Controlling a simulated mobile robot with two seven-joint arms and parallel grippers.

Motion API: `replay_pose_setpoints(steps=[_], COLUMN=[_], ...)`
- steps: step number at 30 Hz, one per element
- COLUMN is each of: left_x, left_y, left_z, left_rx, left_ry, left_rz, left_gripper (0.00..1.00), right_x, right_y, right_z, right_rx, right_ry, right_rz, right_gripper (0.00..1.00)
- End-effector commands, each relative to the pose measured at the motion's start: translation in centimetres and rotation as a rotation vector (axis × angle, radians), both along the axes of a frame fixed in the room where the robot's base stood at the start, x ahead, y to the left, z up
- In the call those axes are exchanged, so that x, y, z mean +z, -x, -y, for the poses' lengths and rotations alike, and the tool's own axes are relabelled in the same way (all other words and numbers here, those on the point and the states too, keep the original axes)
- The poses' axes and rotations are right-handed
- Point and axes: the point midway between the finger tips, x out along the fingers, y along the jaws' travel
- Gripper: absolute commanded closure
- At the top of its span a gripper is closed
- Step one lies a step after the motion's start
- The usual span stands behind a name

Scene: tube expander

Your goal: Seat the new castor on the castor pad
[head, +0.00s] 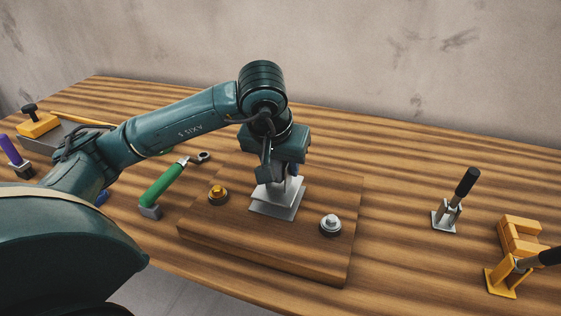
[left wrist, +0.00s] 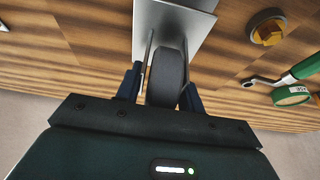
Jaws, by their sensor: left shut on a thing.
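My left gripper (head: 277,174) points down over a raised wooden block. In the left wrist view its blue fingers (left wrist: 160,90) are shut on the sides of a castor, gripping its dark wheel (left wrist: 165,76). The castor has a grey metal fork, and its wheel end is toward my gripper. Below it a flat grey plate (head: 272,208) shows at the middle of the block, also in the left wrist view (left wrist: 176,22). I cannot tell whether this plate belongs to the castor or is the castor pad, nor whether the castor touches down. My right gripper is not seen.
A brass-coloured hex fitting (head: 218,194) and a silver one (head: 330,225) sit on the wooden block (head: 315,262), either side of the plate. A green-handled tool (head: 163,185) lies left. A black-handled clamp (head: 447,215) and a yellow clamp (head: 505,279) stand right. The back right table is clear.

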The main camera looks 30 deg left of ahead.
Motion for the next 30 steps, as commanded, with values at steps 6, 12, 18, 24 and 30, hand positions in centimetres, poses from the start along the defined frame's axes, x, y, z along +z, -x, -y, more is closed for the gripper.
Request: replay_pose_setpoints(steps=[6,12,18,24,30], left_x=[-0.3,-0.6,-0.9,-1.2,-1.5], left_y=[0.0,0.0,0.0,0.0,0.0], left_z=[0.0,0.0,0.0,0.0,0.0], left_rx=[0.001,0.001,0.001,0.001,0.001], left_ry=[0.001,0.001,0.001,0.001,0.001], left_rz=[0.002,0.003,0.003,0.003,0.003], left_gripper=[0.96,0.96,0.96,0.96,0.96], right_x=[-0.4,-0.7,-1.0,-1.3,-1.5], right_y=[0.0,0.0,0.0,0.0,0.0], right_z=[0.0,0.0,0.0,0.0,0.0], right_rx=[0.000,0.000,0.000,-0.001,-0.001], right_ry=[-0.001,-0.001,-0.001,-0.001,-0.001], right_rz=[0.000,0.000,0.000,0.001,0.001], right_gripper=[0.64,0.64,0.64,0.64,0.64])
